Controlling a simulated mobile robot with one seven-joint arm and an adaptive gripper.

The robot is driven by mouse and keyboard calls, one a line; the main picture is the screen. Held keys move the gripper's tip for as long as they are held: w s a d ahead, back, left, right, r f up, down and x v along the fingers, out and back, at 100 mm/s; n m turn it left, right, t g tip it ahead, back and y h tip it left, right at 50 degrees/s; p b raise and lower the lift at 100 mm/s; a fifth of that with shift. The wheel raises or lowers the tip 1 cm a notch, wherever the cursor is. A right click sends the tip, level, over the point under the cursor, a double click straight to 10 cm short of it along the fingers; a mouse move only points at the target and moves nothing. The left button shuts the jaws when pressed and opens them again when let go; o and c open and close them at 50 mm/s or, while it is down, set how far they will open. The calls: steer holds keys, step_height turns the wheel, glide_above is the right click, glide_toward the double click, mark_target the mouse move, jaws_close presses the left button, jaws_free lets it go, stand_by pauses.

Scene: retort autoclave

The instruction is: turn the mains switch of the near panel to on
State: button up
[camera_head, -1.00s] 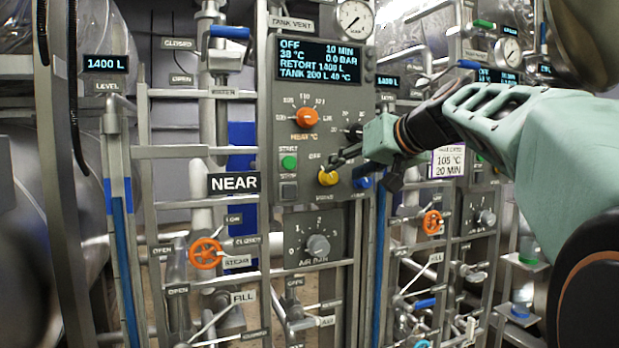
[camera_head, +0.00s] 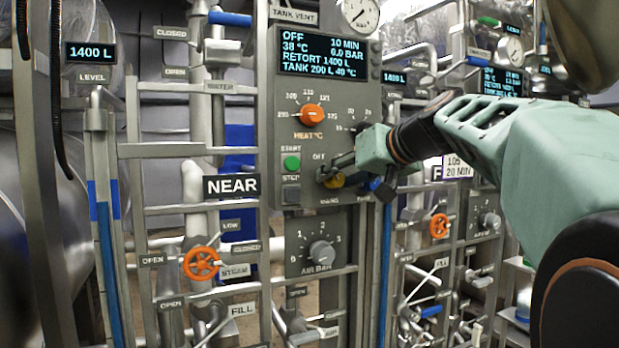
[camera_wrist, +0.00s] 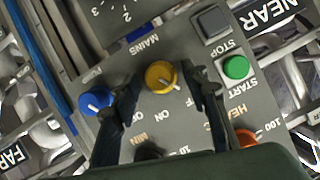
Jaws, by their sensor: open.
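The near panel (camera_head: 375,100) is a grey control box whose display reads OFF. Its yellow mains switch (camera_wrist: 160,77) shows clearly in the wrist view, with OFF and ON labels beside it and a pale pointer mark. In the head view the yellow mains switch (camera_head: 335,181) is partly hidden by my gripper. My gripper (camera_head: 328,168) is open at the panel's lower part. In the wrist view my gripper (camera_wrist: 163,95) has one dark finger on each side of the yellow knob. A gap shows on both sides, and I cannot tell whether either finger touches it.
A blue knob (camera_wrist: 95,97) sits close beside one finger. A green start button (camera_wrist: 236,67) and grey stop button (camera_wrist: 212,22) lie beyond the other. An orange heat knob (camera_head: 312,115) is above, and the grey air knob (camera_head: 321,252) is below.

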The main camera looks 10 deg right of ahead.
steer(key=shift+c, duration=0.3)
jaws_close()
steer(key=m+y+b, duration=0.1)
steer(key=m+y, duration=0.1)
steer(key=m, duration=0.1)
steer(key=m+y+b, duration=0.1)
steer(key=shift+w+d+f+m+b, duration=0.1)
steer(key=shift+d+f+m+b, duration=0.15)
steer(key=shift+m+b, duration=0.1)
steer(key=m+y+b, duration=0.2)
steer(key=m, duration=0.2)
stand_by(0.3)
steer(key=shift+t, duration=0.3)
steer(key=shift+o, duration=0.3)
jaws_free()
